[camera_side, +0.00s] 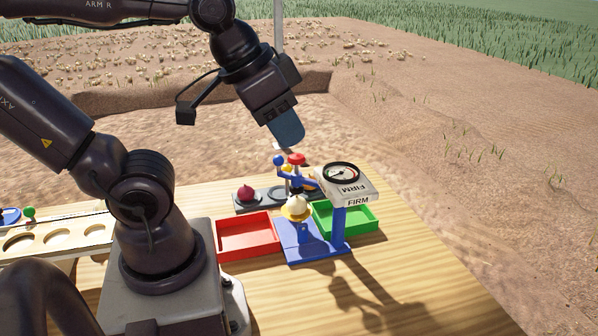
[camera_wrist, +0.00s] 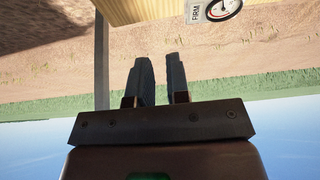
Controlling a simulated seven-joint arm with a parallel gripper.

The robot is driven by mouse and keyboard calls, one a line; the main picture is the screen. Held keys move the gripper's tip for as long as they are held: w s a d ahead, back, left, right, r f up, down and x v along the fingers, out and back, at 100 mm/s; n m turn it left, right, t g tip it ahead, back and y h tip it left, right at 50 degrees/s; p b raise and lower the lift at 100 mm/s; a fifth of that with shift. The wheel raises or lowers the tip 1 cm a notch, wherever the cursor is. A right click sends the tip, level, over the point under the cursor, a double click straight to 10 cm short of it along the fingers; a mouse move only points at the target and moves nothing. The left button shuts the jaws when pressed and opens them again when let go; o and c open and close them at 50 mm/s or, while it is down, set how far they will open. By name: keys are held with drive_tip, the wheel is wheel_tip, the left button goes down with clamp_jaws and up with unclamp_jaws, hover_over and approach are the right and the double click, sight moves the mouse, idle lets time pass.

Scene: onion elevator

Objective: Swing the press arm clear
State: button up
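The blue press arm (camera_side: 303,180) reaches left from the gauge post (camera_side: 338,222), with a blue ball knob (camera_side: 278,160) at its raised end. Below it, a pale onion (camera_side: 296,207) sits in a yellow holder on the blue base (camera_side: 308,251). The gauge (camera_side: 341,174) marked FIRM tops the post, and it also shows at the top of the wrist view (camera_wrist: 222,8). My gripper (camera_side: 288,135) is above and behind the knob in the side picture, apart from it. The wrist view shows a gap between its fingers (camera_wrist: 159,60), with nothing held.
A red tray (camera_side: 245,250) stands left of the press and a green tray (camera_side: 363,221) right. Behind is a dark rack (camera_side: 245,207) with a red onion and a red-topped post (camera_side: 296,159). A wooden rack (camera_side: 60,236) lies far left. The front right tabletop is clear.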

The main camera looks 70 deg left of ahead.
drive_tip(key=o, duration=0.6)
drive_tip(key=shift+w+a+f+n+g, duration=0.25)
drive_tip(key=shift+w+a+f, duration=0.05)
drive_tip(key=shift+a+f, duration=0.15)
drive_tip(key=shift+w+a+f+n+g, duration=0.25)
drive_tip(key=shift+a+f, duration=0.05)
drive_tip(key=shift+a, duration=0.15)
drive_tip(key=shift+c, duration=0.2)
drive_tip(key=w+a+f+n+g, duration=0.2)
drive_tip(key=w+a+n+g, duration=0.1)
drive_tip(key=a+n, duration=0.75)
drive_tip(key=w+a+f+n+g, duration=0.1)
drive_tip(key=w+a+n+g, duration=0.25)
drive_tip(key=a+n, duration=0.7)
drive_tip(key=shift+m, duration=0.9)
drive_tip(key=s+f, duration=0.1)
drive_tip(key=f, duration=0.3)
drive_tip(key=s+f, duration=0.1)
drive_tip(key=f, duration=0.3)
drive_tip(key=s+f, duration=0.1)
drive_tip(key=f, duration=0.3)
drive_tip(key=shift+s+a+f, duration=0.1)
drive_tip(key=shift+a+f, duration=0.15)
drive_tip(key=shift+a, duration=0.05)
clamp_jaws()
